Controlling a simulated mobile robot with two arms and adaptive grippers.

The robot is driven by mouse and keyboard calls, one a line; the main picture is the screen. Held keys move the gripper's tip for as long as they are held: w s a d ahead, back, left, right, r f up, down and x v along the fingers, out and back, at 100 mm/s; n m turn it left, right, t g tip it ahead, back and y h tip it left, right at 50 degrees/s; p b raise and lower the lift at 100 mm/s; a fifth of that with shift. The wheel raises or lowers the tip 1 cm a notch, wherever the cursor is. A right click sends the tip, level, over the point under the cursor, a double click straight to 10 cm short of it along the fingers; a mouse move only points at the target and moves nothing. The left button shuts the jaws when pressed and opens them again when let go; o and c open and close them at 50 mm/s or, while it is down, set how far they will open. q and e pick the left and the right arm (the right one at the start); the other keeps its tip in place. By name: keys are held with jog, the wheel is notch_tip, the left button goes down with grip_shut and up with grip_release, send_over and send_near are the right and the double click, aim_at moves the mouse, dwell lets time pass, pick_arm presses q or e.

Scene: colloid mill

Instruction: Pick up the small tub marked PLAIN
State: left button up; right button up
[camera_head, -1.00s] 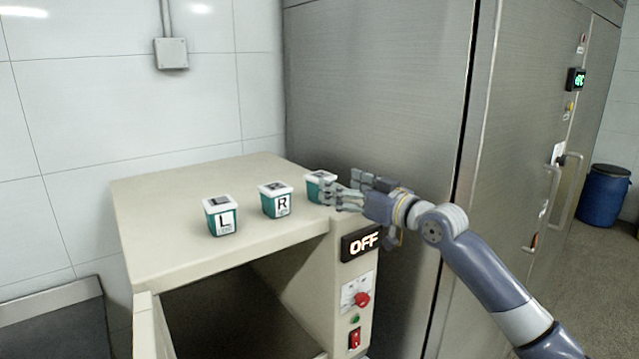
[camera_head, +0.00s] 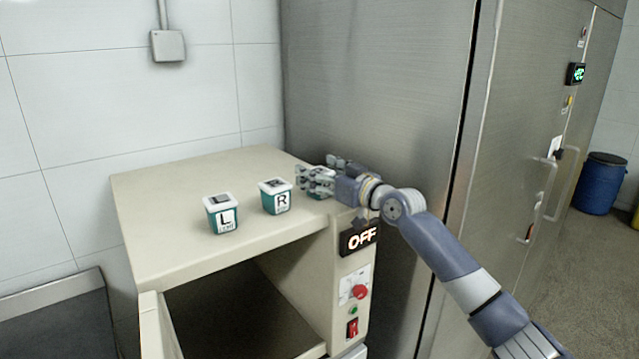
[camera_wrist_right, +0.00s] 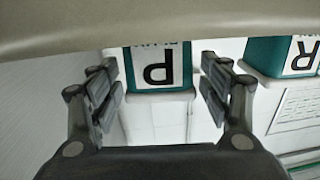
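The small teal tub with a white label bearing a P (camera_wrist_right: 160,66) is in the right wrist view, upside down in the picture. My right gripper (camera_wrist_right: 159,88) is open, with one finger on each side of this tub and a visible gap on both sides. In the head view my right gripper (camera_head: 316,174) is over the right end of the cabinet top and hides nearly all of that tub. My left gripper is not in view.
The tub marked R (camera_head: 275,197) stands close to the left of my right gripper; it also shows in the right wrist view (camera_wrist_right: 300,55). The tub marked L (camera_head: 221,214) stands further left. The beige cabinet top (camera_head: 160,235) is otherwise clear. A steel cabinet (camera_head: 375,90) rises close behind.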

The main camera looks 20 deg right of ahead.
jog(key=c, duration=1.1)
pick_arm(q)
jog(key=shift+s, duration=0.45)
pick_arm(e)
jog(key=shift+r, duration=0.1)
